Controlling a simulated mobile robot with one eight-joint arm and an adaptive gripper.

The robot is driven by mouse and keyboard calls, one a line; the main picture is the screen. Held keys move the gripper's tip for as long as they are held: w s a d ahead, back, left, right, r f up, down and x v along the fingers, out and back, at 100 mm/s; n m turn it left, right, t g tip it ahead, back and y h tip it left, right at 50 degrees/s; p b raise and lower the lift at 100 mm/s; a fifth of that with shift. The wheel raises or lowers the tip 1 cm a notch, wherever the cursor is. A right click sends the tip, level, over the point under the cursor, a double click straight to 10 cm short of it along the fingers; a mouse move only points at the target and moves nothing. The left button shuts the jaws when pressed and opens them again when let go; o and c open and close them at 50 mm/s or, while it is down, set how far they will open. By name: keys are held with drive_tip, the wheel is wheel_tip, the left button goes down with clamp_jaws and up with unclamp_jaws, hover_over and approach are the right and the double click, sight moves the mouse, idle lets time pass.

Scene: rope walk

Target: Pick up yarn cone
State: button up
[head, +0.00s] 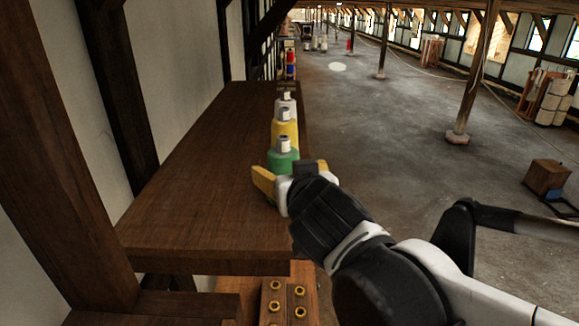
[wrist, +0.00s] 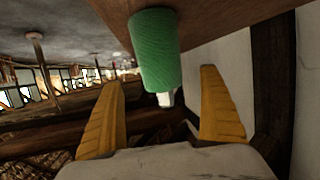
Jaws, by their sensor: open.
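A green yarn cone (head: 283,158) with a white tip stands upright near the right edge of a brown wooden table (head: 195,155). Behind it in the head view stand a yellow cone (head: 285,130) and a pale cone (head: 287,104), in a row. My gripper (head: 278,180) is at the near side of the green cone, its yellow fingers low over the table. In the wrist view the green cone (wrist: 155,48) appears upside down, ahead of and between the spread fingers of my gripper (wrist: 166,105). The gripper is open and empty.
A dark timber post (head: 60,150) and white wall border the table on the left. A block with brass-coloured studs (head: 288,300) sits below the table's near edge. The table left of the cones is clear. Open floor lies to the right, with a wooden box (head: 547,178).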

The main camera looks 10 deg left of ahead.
drive_tip(key=shift+p+x, duration=0.85)
drive_tip(key=shift+x, duration=2.35)
drive_tip(key=shift+s+r, duration=0.1)
drive_tip(key=shift+r, duration=0.1)
drive_tip(key=shift+s, duration=0.1)
drive_tip(key=c, duration=1.4)
